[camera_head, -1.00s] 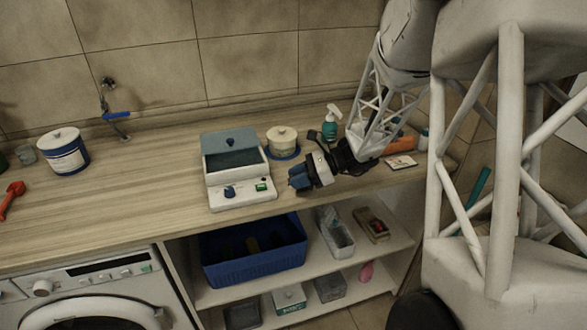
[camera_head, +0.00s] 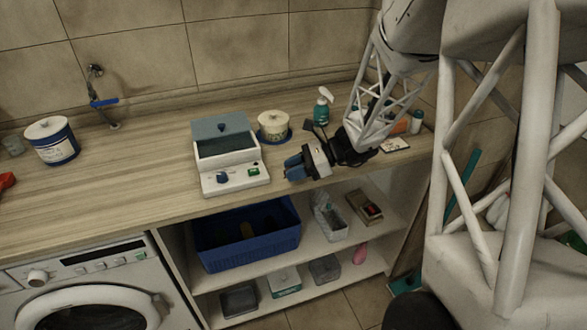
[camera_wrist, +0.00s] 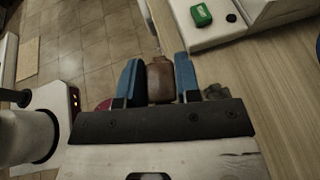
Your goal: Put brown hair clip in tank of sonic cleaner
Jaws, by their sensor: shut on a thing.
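My gripper (camera_head: 294,169) is shut on the brown hair clip (camera_wrist: 160,80), which shows between the two blue fingers in the wrist view. In the head view the clip cannot be made out. The sonic cleaner (camera_head: 234,181) is a white box on the counter, with a blue knob and a green switch on its front. Its grey lid stands open at the back, and its tank (camera_head: 226,146) is open at the top. My gripper is just right of the cleaner, near the counter's front edge and apart from the tank.
A lidded tub (camera_head: 273,126) stands behind my gripper, with a green spray bottle (camera_head: 321,110) to its right. A blue-and-white tub (camera_head: 52,142) is at the left. A blue crate (camera_head: 250,252) sits on the shelf below.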

